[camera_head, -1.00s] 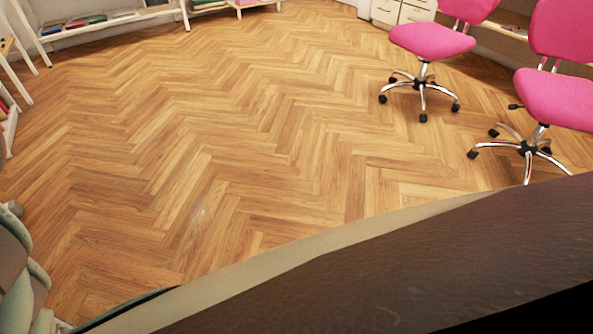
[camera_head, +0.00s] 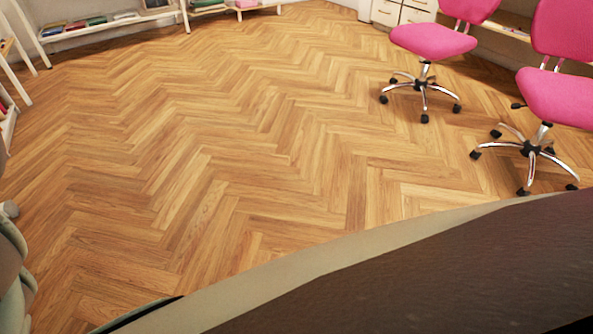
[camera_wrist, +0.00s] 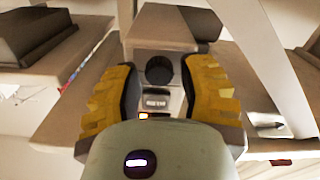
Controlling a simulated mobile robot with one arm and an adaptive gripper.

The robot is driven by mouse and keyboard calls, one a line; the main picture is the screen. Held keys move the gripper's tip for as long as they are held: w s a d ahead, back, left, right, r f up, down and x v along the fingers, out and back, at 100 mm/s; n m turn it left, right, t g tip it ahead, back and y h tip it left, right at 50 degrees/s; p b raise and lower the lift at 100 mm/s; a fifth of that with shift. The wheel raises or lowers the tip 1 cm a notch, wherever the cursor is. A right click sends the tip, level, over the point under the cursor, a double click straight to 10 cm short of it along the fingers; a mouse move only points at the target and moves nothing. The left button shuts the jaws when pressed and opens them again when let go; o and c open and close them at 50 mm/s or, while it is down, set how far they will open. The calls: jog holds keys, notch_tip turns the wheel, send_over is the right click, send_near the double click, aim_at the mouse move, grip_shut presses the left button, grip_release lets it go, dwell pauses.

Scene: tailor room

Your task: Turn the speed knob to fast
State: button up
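In the wrist view a dark round knob (camera_wrist: 158,70) sits on a light grey panel (camera_wrist: 178,84), with a small display (camera_wrist: 155,101) just below it. I cannot read a speed marking or which way the knob points. My gripper (camera_wrist: 160,68) has its two yellow-padded fingers apart, one on each side of the knob. A gap shows between the knob and each finger, so it is open and not touching the knob. The gripper's rounded body hides the lower middle of the view. The knob is not seen in the head view.
In the head view a dark brown surface with a cream edge (camera_head: 330,262) fills the lower right. Two pink chairs (camera_head: 432,40) stand at the right and low shelves (camera_head: 110,26) at the back. The wooden floor (camera_head: 230,130) between is clear.

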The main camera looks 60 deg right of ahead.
grip_shut()
jog(key=shift+w+m+b, duration=0.1)
jog(key=shift+m+b, duration=0.2)
jog(key=shift+m, duration=1.2)
jog(key=shift+o, duration=1.7)
grip_release()
